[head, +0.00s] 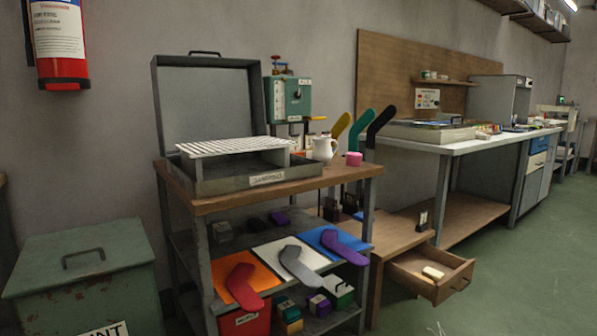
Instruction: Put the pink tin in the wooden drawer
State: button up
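The pink tin (353,159) is small and stands near the right end of the wooden top (310,183) of a grey-legged bench. It is beside a white jug (323,149). The wooden drawer (456,285) is pulled open from a low wooden table (390,238), to the right of the bench and lower down. A small cream-coloured block (433,273) lies in the drawer. My gripper does not show in this view.
An open grey case with a white slatted rack (235,148) fills the bench top's left. A green chest (85,270) stands left. Floor at right is clear.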

aim_at(442, 270)
jog(key=u, duration=0.35)
jog(key=k, duration=0.2)
jog(key=z, duration=0.8)
jog(key=i, duration=1.45)
jog(key=u, duration=0.7)
